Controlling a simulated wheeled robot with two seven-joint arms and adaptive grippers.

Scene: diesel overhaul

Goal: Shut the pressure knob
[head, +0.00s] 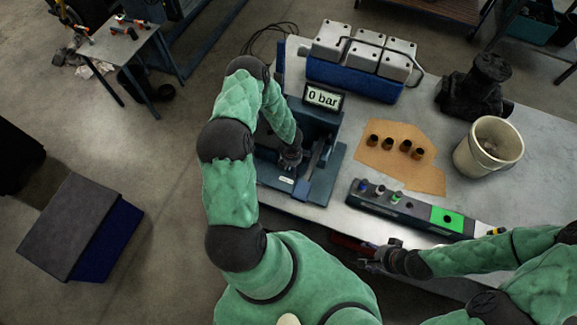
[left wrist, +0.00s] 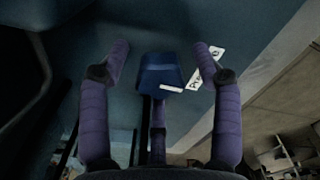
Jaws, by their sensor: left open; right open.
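The pressure knob (left wrist: 160,72) is a dark blue block on the blue face of the test stand, in the left wrist view. A white label reading "Pre…" (left wrist: 205,72) is beside it, partly covered by a finger. My left gripper (left wrist: 167,58) is open, one finger on each side of the knob, with visible gaps; contact is not seen. In the head view my left gripper (head: 290,165) is at the front of the blue test stand (head: 322,180) and hides the knob. The display (head: 323,96) reads "0 bar". My right gripper (head: 368,260) is open and empty by the table's front edge.
A rack with several small parts and a green panel (head: 447,219) lies along the table's front. Behind it are a brown mat (head: 372,159) with several dark cylinders, a white bucket (head: 488,147) and a blue-based engine head (head: 350,80).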

